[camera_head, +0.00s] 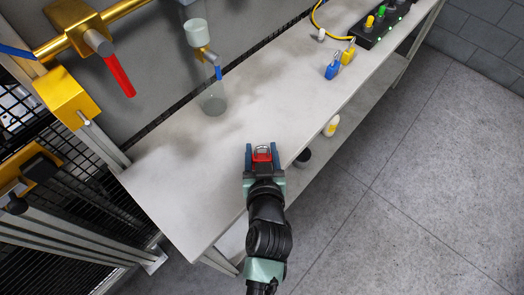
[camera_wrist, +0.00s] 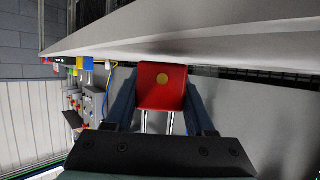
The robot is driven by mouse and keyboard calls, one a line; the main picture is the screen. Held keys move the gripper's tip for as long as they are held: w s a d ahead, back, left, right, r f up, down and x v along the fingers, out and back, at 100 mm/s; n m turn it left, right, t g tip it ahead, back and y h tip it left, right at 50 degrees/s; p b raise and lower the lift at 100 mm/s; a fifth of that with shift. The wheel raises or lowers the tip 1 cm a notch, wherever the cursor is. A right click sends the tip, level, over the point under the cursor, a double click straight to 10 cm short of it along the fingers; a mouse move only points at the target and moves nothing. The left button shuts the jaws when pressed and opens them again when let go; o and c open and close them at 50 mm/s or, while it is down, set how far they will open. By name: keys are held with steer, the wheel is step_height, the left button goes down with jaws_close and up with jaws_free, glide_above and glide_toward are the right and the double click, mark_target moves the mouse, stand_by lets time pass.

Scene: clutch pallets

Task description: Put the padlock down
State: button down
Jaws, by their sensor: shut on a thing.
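A red padlock (camera_head: 262,155) is between the two blue fingers of my gripper (camera_head: 262,153), at the front edge of the worktop in the head view. In the wrist view the padlock (camera_wrist: 161,86) shows its red body with a brass-coloured round spot, and its metal shackle points back toward the palm. My gripper (camera_wrist: 160,95) is shut on the body from both sides. The pale worktop (camera_head: 190,160) lies beyond the padlock. I cannot tell how high the padlock is above it.
Blue (camera_head: 332,70) and yellow (camera_head: 348,52) padlocks stand on the worktop at the upper right, near a black strip (camera_head: 385,22) with coloured parts. A glass cup (camera_head: 213,101) stands near the back edge. A yellow-topped bottle (camera_head: 331,126) is on the lower shelf. The worktop's left half is clear.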

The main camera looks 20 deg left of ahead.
steer(key=shift+f, duration=0.4)
steer(key=shift+f, duration=0.15)
steer(key=shift+c, duration=1.3)
jaws_free()
steer(key=shift+r, duration=0.25)
steer(key=b+v, duration=0.1)
steer(key=v, duration=1.1)
steer(key=shift+d+f, duration=0.1)
steer(key=shift+f, duration=0.05)
